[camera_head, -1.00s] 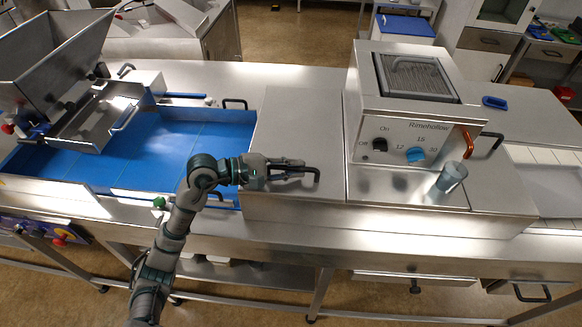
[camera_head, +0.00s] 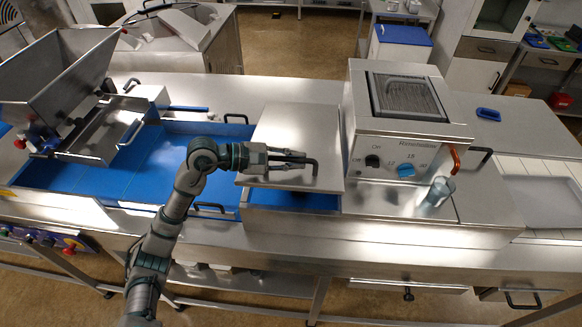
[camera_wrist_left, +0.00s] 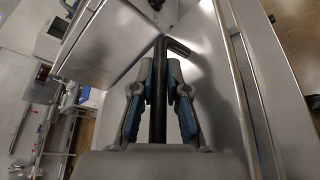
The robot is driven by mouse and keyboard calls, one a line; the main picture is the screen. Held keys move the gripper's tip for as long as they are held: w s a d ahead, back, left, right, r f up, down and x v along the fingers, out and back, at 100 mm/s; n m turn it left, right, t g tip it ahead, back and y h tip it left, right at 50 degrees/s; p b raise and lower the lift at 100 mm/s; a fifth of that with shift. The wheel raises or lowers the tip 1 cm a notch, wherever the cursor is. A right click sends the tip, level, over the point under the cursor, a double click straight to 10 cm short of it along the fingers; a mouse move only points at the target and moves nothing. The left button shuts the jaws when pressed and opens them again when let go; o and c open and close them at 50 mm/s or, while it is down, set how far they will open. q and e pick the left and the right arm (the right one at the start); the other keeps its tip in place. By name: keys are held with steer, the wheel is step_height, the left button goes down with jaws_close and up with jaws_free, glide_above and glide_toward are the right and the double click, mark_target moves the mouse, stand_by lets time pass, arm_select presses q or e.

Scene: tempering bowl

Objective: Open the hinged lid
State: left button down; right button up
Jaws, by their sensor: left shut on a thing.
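The hinged lid (camera_head: 292,126) is a flat steel panel left of the machine. Its near edge is raised, and a blue interior (camera_head: 290,199) shows below it. A black bar handle (camera_head: 312,163) is fixed near the lid's front edge. My left gripper (camera_head: 303,160) is shut on this handle. In the left wrist view the black handle (camera_wrist_left: 159,85) runs between the two blue-padded fingers. My right gripper is in neither view.
The Rimeholloe machine (camera_head: 405,120) with knobs and an orange handle stands right of the lid. A metal cup (camera_head: 437,192) stands in front of it. A steel hopper (camera_head: 60,65) and blue basin (camera_head: 150,165) lie to the left.

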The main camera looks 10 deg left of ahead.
arm_select(q)
steer(key=w+r+n+p, duration=0.1)
steer(key=w+r+p, duration=0.3)
steer(key=r, duration=0.4)
steer(key=w+r+n+g+p, duration=0.1)
steer(key=w+r+p, duration=0.3)
steer(key=r+p, duration=0.2)
steer(key=shift+w+r+y, duration=0.2)
steer(key=shift+r+y, duration=0.1)
steer(key=shift+r, duration=0.6)
steer(key=shift+d, duration=0.1)
